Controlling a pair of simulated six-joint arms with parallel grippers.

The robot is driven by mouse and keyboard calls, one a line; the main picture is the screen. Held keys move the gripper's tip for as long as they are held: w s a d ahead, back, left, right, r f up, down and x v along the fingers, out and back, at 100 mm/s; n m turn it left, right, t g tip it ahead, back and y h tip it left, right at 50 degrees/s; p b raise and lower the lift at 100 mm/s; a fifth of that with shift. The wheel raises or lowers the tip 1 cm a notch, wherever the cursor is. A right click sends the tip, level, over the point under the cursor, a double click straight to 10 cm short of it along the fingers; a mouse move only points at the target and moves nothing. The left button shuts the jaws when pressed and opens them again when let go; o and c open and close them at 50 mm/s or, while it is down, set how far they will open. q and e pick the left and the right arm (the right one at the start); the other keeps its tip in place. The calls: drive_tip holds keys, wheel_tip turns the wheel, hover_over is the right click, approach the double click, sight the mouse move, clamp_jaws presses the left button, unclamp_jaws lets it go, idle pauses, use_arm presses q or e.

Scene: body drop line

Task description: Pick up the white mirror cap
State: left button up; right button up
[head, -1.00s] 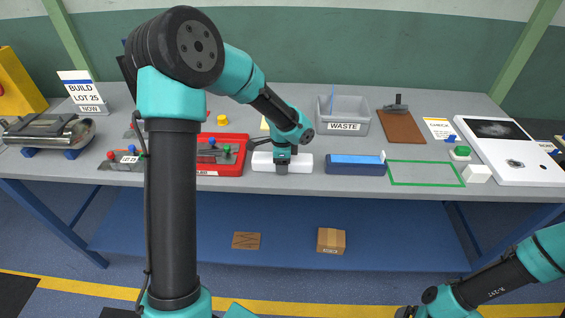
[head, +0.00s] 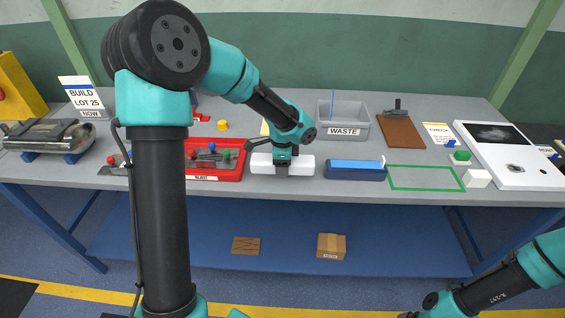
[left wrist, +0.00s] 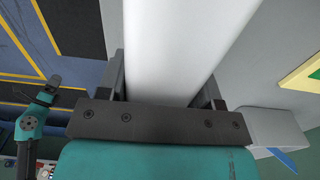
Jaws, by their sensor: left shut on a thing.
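The white mirror cap (head: 302,166) shows as a long, smooth white piece between the red tray and the blue box in the head view. My left gripper (head: 282,168) is shut on it near its middle, from above. In the left wrist view the white piece (left wrist: 185,45) fills the space between the two fingers of my left gripper (left wrist: 165,85). Its underside is hidden, so I cannot tell how far it is from the table. Only part of my right arm shows at the bottom right; its gripper's fingers cannot be made out.
A red tray (head: 243,142) with small parts is to the left and a blue box (head: 357,171) close to the right. A grey waste bin (head: 358,121) stands behind. The green outlined area (head: 427,178) is empty. A small white block (head: 477,178) sits beyond it.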

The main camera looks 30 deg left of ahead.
use_arm(q)
drive_tip(key=s+d+r, duration=0.1)
drive_tip(key=s+d, duration=0.5)
drive_tip(key=s, duration=0.6)
drive_tip(key=shift+d+r, duration=0.15)
drive_tip(key=shift+d, duration=0.25)
